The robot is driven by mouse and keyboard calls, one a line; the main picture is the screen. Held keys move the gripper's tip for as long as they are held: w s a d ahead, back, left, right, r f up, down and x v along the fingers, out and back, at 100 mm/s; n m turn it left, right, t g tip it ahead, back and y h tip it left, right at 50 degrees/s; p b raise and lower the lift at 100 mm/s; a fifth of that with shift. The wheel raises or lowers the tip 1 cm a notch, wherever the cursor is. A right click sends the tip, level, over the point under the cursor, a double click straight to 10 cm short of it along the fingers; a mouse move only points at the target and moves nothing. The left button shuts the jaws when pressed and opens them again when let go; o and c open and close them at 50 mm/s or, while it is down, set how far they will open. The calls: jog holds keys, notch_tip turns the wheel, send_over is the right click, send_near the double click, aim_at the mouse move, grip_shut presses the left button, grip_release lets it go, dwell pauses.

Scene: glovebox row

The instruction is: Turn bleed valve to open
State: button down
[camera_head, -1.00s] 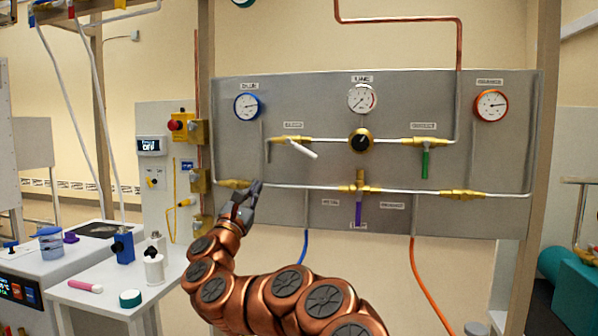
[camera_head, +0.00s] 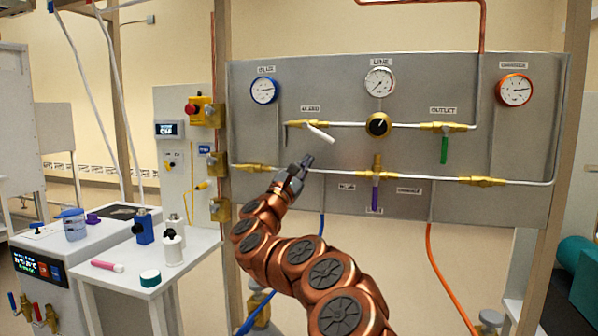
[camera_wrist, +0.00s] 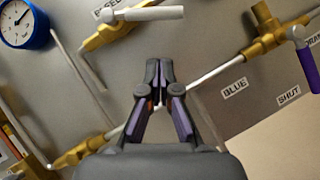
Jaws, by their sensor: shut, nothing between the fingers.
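The bleed valve is a brass fitting (camera_head: 300,124) with a white lever (camera_head: 321,133) at the upper left of the grey panel, below a small label. The lever points down and right, at a slant to its pipe. In the wrist view the white lever (camera_wrist: 150,14) lies near the top edge, beside a partly hidden label that seems to read BLEED. My gripper (camera_head: 305,162) is just below and left of the lever, apart from it. In the wrist view my gripper's fingertips (camera_wrist: 158,68) are together, with nothing between them.
A green-lever valve (camera_head: 444,148) is at right, and a purple-lever valve (camera_head: 376,190) sits lower in the middle. A black knob (camera_head: 378,125) is right of the white lever. A lower pipe (camera_head: 335,172) runs near my gripper. A white side table (camera_head: 195,245) stands at left.

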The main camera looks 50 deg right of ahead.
aim_at(318, 133)
jog(key=d+r, duration=0.1)
jog(key=r, duration=0.1)
jog(key=s+d+r, duration=0.1)
jog(key=d+r, duration=0.1)
jog(key=shift+s+d+r+p, duration=0.1)
jog(key=shift+s+r+p, duration=0.1)
jog(key=shift+p, duration=0.2)
jog(key=shift+f+n+b, duration=0.15)
jog(key=shift+n+b, duration=0.15)
jog(key=shift+b, duration=0.55)
